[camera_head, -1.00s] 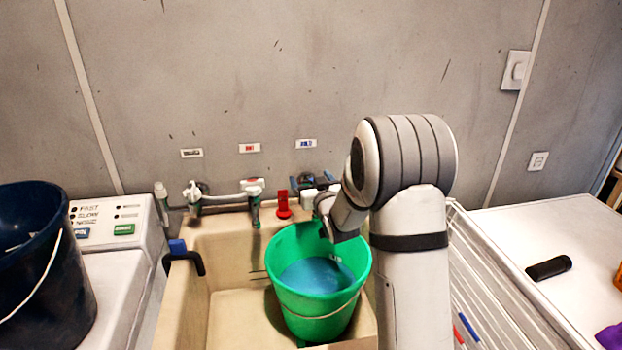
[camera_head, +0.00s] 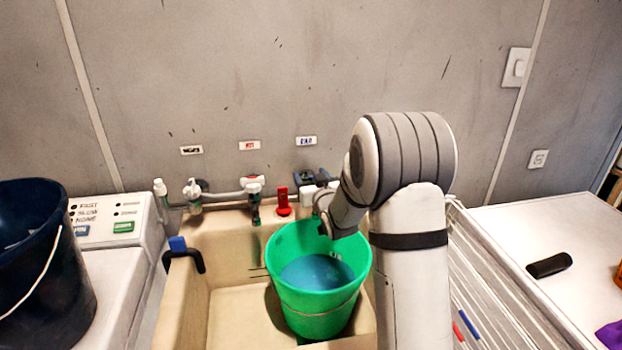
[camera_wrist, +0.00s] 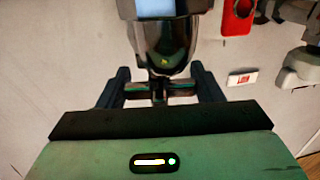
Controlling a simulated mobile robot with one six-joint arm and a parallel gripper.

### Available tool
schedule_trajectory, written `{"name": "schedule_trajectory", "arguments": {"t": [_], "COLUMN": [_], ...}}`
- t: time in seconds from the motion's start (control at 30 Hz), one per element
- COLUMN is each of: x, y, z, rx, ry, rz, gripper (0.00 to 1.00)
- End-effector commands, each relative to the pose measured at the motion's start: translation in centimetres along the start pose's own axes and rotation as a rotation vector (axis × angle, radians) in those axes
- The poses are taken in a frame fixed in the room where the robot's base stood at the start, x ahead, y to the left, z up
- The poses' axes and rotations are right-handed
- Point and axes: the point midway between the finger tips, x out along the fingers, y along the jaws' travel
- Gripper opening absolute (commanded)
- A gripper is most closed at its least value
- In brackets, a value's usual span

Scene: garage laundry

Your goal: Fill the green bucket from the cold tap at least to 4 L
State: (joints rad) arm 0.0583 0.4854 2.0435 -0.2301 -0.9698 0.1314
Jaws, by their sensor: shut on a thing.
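The green bucket (camera_head: 300,306) stands upright in the sink basin. Blue-looking water (camera_head: 318,273) lies inside it, well below the rim; no litre marks are readable. The cold tap (camera_head: 308,195) is on the wall pipe under the blue-lettered label (camera_head: 306,141), behind the bucket, partly hidden by my arm. In the wrist view, my gripper (camera_wrist: 165,92) is shut on a dark part that seems to belong to this tap. A dark glossy piece (camera_wrist: 165,48) is just beyond the fingers. In the head view the fingertips are hidden. I see no clear stream now.
A red piece (camera_head: 283,203) and the hot tap (camera_head: 252,188) are left of the cold tap. The beige sink (camera_head: 225,240) has a black lever with a blue end (camera_head: 178,246) at its left rim. A dark bucket (camera_head: 50,275) stands at far left. A white worktop (camera_head: 540,235) is at right.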

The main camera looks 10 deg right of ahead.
Motion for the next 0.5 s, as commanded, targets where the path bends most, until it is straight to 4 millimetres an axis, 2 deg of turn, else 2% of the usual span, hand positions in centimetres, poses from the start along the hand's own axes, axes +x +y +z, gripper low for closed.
{"name": "schedule_trajectory", "arguments": {"t": [0.2, 0.5], "x": [0.02, -0.01], "y": [-0.01, 0.14], "z": [0.60, 0.14], "rx": [-0.002, 0.000], "ry": [0.005, 0.002], "rz": [0.070, 0.144], "gripper": [0.37, 0.37]}}
